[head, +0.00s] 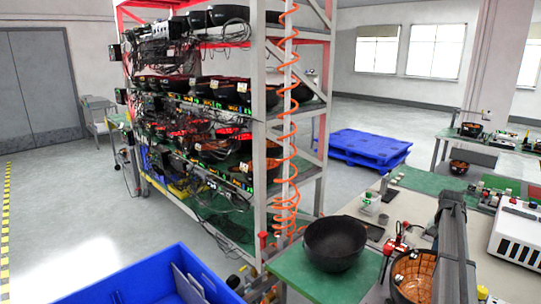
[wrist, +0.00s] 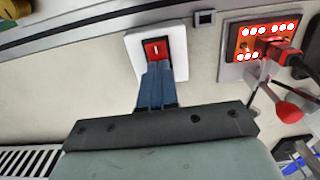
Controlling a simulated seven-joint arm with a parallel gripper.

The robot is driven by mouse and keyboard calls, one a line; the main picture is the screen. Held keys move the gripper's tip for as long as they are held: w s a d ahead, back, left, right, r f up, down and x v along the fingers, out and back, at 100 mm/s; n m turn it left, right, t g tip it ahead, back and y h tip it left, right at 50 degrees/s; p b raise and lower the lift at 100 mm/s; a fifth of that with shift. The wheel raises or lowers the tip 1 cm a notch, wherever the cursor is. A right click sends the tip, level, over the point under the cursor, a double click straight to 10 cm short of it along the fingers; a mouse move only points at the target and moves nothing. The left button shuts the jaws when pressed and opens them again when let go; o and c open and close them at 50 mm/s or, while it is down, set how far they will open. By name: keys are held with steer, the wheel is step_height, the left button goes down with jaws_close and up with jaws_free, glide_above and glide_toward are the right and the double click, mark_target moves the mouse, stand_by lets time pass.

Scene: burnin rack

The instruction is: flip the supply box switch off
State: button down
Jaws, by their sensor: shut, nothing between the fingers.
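The supply box switch (wrist: 153,48) is a red rocker with a white line mark, set in a white square frame (wrist: 178,42) in the wrist view. My gripper (wrist: 158,68) has its two blue fingers shut together and empty. The fingertips are right at the lower edge of the red rocker and hide part of it. I cannot tell whether they touch it. The switch's own position is not clear. The head view shows neither the switch nor my fingers clearly.
A red plug (wrist: 275,48) with a cable sits in a lit red socket panel right of the switch. In the head view, a black bowl (head: 335,242) stands on a green mat, and a white box (head: 518,236) stands at right. A tall rack (head: 262,130) is behind.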

steer(key=shift+r, duration=3.5)
steer(key=shift+a, duration=0.1)
